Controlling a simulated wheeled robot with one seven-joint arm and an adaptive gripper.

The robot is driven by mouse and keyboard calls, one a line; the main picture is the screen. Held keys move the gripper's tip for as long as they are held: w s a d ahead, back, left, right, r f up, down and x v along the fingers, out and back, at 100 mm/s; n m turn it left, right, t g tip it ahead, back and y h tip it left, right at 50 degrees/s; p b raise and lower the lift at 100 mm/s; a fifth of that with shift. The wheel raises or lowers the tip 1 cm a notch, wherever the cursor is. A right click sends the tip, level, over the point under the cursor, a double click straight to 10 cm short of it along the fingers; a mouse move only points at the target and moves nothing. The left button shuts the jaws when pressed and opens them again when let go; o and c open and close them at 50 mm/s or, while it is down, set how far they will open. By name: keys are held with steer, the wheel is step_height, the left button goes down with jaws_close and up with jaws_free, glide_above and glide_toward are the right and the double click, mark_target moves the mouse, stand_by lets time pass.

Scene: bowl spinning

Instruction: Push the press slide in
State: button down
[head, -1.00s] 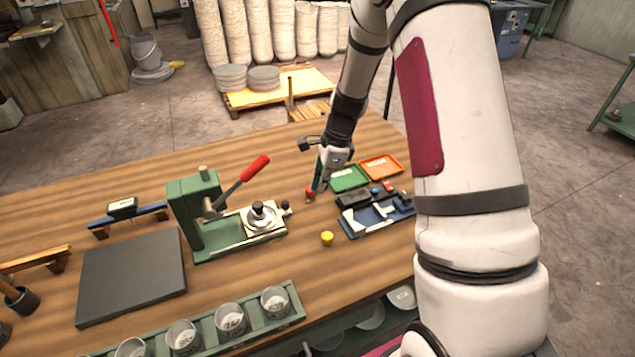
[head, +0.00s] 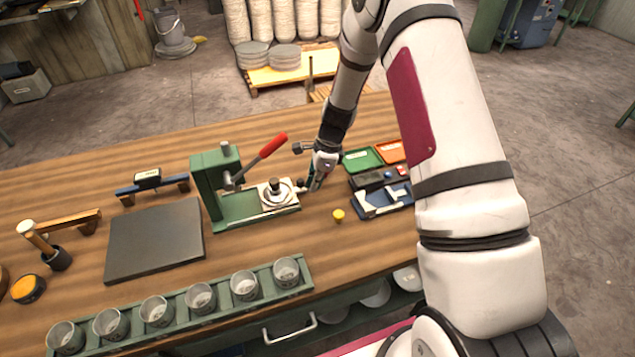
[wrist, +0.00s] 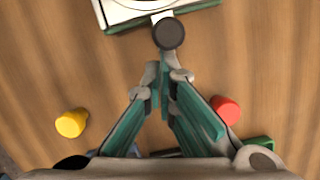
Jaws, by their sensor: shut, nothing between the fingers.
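The green press (head: 212,190) stands on the wooden bench, with its red-handled lever (head: 272,145) raised. Its slide (head: 279,196) is a pale plate with a dark round piece on top, lying out to the right of the column on the green base. A dark round knob (wrist: 168,33) ends the slide, on the side facing my gripper. My gripper (head: 310,187) is low over the bench, just right of the knob. In the wrist view my gripper (wrist: 166,76) is shut and empty, its fingertips just below the knob. I cannot tell whether they touch it.
A yellow piece (head: 338,215) and a red piece (wrist: 225,110) lie near my gripper. A blue tray (head: 380,206), a green tray (head: 362,160) and an orange tray (head: 390,151) lie to the right. A rack of cups (head: 180,308) runs along the front edge. A dark slab (head: 155,240) lies left.

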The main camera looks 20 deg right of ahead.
mark_target(289, 195)
steer(key=a+b, duration=0.1)
steer(key=a, duration=0.6)
steer(key=shift+a, duration=0.1)
